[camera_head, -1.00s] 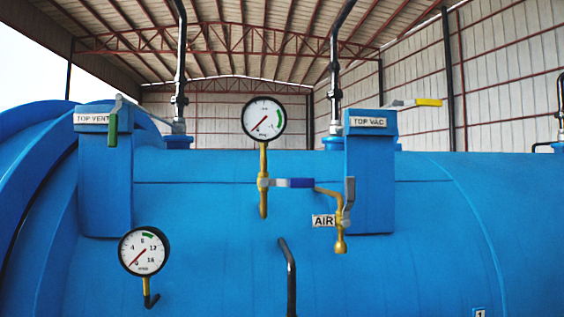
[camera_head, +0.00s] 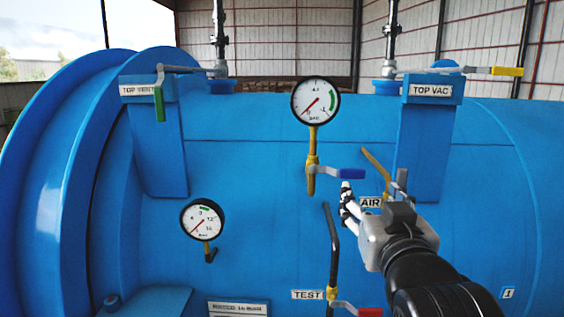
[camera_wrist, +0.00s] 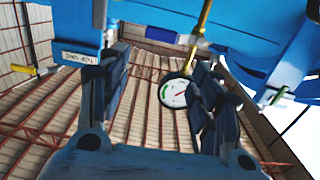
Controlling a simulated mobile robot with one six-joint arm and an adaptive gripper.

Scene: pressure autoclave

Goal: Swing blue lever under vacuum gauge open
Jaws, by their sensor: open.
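The vacuum gauge (camera_head: 315,101) is a white dial on a brass stem. Below it, the blue lever (camera_head: 351,173) points right from the valve, roughly level. My gripper (camera_head: 347,192) reaches in from the lower right, its fingertips just below the lever's blue end. In the wrist view the fingers of my gripper (camera_wrist: 160,60) are spread and empty. The blue lever (camera_wrist: 162,34) shows past the gap between them, and the gauge (camera_wrist: 173,92) shows beyond the gap. I cannot tell whether a finger touches the lever.
The TOP VAC box (camera_head: 425,140) is to the right. A black bent pipe (camera_head: 331,240) rises at lower left of my gripper. A red lever (camera_head: 370,312) lies below.

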